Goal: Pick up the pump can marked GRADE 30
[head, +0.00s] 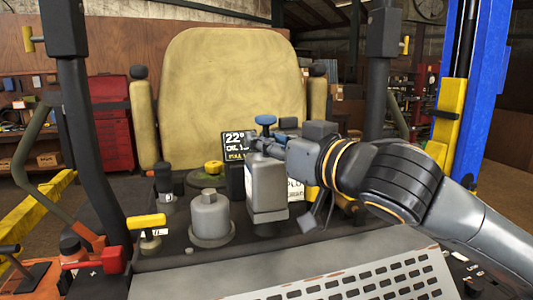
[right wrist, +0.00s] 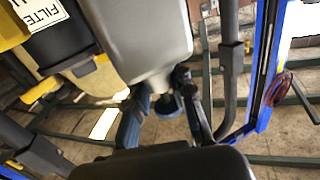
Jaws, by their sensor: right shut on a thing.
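A grey, box-shaped can (head: 267,188) with a blue knob (head: 265,120) above it stands upright at the middle of the machine's dark deck. No GRADE 30 marking is readable on it. My right gripper (head: 263,148) reaches in from the right and is shut at the can's top, just below the knob. In the right wrist view the grey can (right wrist: 150,35) fills the upper middle, and the blue knob (right wrist: 167,105) shows between the fingers of my right gripper (right wrist: 165,118). I cannot tell whether the can touches the deck. My left gripper is not in view.
A grey capped canister (head: 210,218) stands close left of the can. A dark display (head: 238,146) reading 22° is behind it. A white label (head: 294,190), partly hidden, is at its right. A yellow seat (head: 230,90) rises behind; a perforated plate (head: 350,275) lies in front.

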